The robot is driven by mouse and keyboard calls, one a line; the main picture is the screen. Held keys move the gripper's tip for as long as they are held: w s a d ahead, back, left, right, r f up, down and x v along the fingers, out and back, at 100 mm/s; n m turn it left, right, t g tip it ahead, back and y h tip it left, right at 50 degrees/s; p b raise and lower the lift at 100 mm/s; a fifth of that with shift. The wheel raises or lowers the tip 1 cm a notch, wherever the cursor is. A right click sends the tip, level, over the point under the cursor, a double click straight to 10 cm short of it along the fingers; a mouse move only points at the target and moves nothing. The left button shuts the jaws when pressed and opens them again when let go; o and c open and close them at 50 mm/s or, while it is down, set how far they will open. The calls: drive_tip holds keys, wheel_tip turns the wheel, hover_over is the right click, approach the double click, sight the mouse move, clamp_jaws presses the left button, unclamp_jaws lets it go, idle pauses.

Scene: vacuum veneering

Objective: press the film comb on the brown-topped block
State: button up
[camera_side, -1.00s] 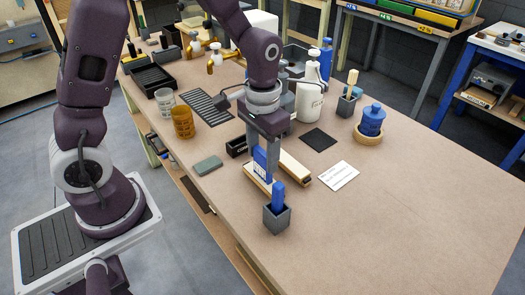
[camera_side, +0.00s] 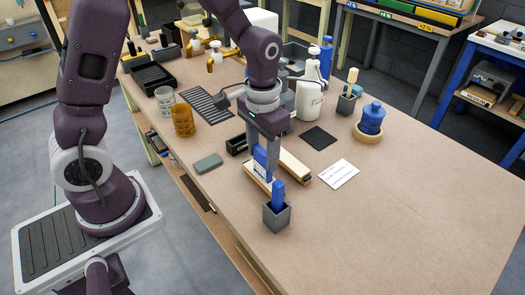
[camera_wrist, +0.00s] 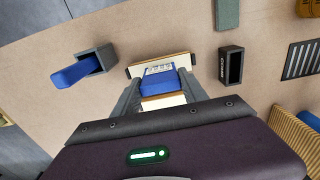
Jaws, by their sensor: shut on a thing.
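My gripper (camera_side: 259,163) points down at the middle of the table, its fingers shut on the blue film comb (camera_side: 260,156). The comb also shows in the wrist view (camera_wrist: 158,81), with white marking along its far edge. A pale wooden block (camera_side: 250,175) lies directly below the comb. In the wrist view the same block (camera_wrist: 135,71) shows past the comb. I cannot tell if they touch. A second long wooden block (camera_side: 294,166) lies parallel to it, just right of my gripper. The colour of the first block's top is mostly hidden, so I cannot tell which is brown-topped.
A grey holder (camera_side: 277,220) with a blue-handled tool stands close in front. A black box (camera_side: 236,146) and a grey-green block (camera_side: 208,163) lie left. A white card (camera_side: 339,174) and a dark square (camera_side: 319,138) lie right. The front right tabletop is clear.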

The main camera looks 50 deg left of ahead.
idle(0.4)
drive_tip(key=shift+r, duration=3)
drive_tip(key=shift+a, duration=0.1)
